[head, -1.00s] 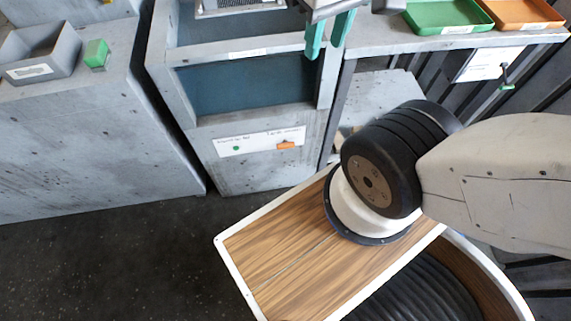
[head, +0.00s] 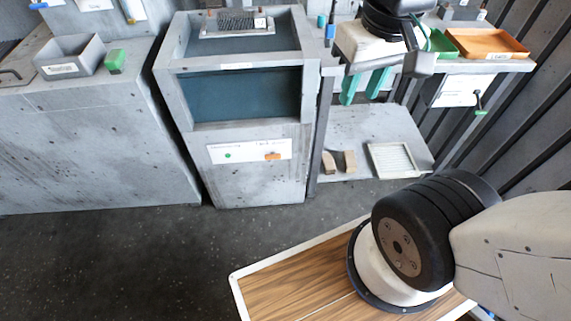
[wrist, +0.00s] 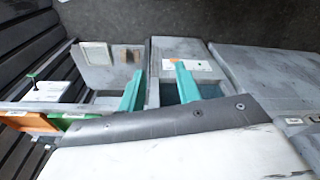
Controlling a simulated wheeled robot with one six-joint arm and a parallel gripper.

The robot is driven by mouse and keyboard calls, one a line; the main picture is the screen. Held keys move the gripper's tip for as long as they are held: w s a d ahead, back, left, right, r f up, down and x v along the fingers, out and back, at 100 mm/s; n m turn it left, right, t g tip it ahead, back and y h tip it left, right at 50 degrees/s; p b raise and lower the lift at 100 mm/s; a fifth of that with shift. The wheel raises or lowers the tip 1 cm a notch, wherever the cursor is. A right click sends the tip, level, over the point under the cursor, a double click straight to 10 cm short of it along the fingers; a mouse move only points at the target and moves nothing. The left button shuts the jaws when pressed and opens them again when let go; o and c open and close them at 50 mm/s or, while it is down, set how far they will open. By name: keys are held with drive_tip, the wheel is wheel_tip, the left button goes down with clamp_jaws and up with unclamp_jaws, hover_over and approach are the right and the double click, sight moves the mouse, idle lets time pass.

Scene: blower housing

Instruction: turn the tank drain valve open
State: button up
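The tank (head: 240,95) is a grey housing with a dark blue front window. On its lower front is a white label plate (head: 225,153) with a green dot and a small orange handle (head: 273,156), which looks like the drain valve and lies roughly level. The plate's print is too small to read surely. The orange handle also shows in the wrist view (wrist: 175,60), beyond the fingers. My gripper (head: 363,86) has two teal fingers, apart and empty, right of the tank in the head view. In the wrist view, my gripper (wrist: 158,86) shows a clear gap.
A bench to the right holds a green tray (head: 442,44) and an orange tray (head: 490,43). A lower shelf (head: 350,125) holds small blocks and a framed panel (head: 395,160). Dark floor before the tank is clear.

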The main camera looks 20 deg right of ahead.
drive_tip(key=w+f+m, duration=0.2)
drive_tip(key=w+f, duration=0.2)
drive_tip(key=w, duration=0.8)
drive_tip(key=m+t, duration=0.3)
drive_tip(key=m, duration=0.1)
hover_over(274, 159)
drive_tip(key=s+d, duration=0.2)
wheel_tip(274, 159, down, 32)
drive_tip(key=r, duration=0.1)
drive_tip(key=s+a+f+m+t, duration=0.15)
drive_tip(key=s+f, duration=0.25)
drive_tip(key=f, duration=1.2)
drive_tip(key=s+d+f+m+t, duration=0.1)
drive_tip(key=s+f+m+t, duration=0.2)
drive_tip(key=f, duration=1.3)
wheel_tip(274, 159, up, 6)
drive_tip(key=m+t+y, duration=0.1)
drive_tip(key=m+t, duration=0.5)
drive_tip(key=t, duration=0.3)
drive_tip(key=w, duration=0.2)
drive_tip(key=w+a, duration=0.1)
drive_tip(key=w, duration=0.5)
drive_tip(key=shift+w+a+r, duration=0.2)
drive_tip(key=shift+w, duration=0.05)
